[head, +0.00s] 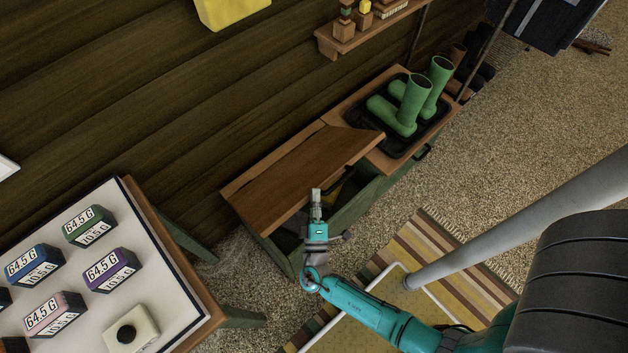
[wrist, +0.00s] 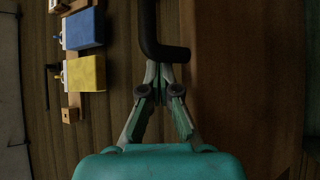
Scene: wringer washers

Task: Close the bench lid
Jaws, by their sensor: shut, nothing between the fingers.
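The bench lid (head: 305,172) is a brown wooden panel on the left part of a green bench (head: 358,200). It stands partly raised, with its front edge above the box and a dark gap below it. My gripper (head: 316,192) is at the front edge of the lid, near its middle; I cannot tell whether it touches. In the wrist view my gripper (wrist: 161,72) has its fingertips together with nothing seen held. A smooth brown panel at the right (wrist: 250,85) looks like the lid. A dark bent bar (wrist: 150,30) shows beyond the fingertips.
Green boots (head: 405,107) stand on a black tray (head: 370,138) on the bench's right part. A table (head: 180,290) with several labelled boxes is at lower left. A small shelf (head: 370,28) hangs on the wall above. A striped rug (head: 430,235) lies in front on the gravel.

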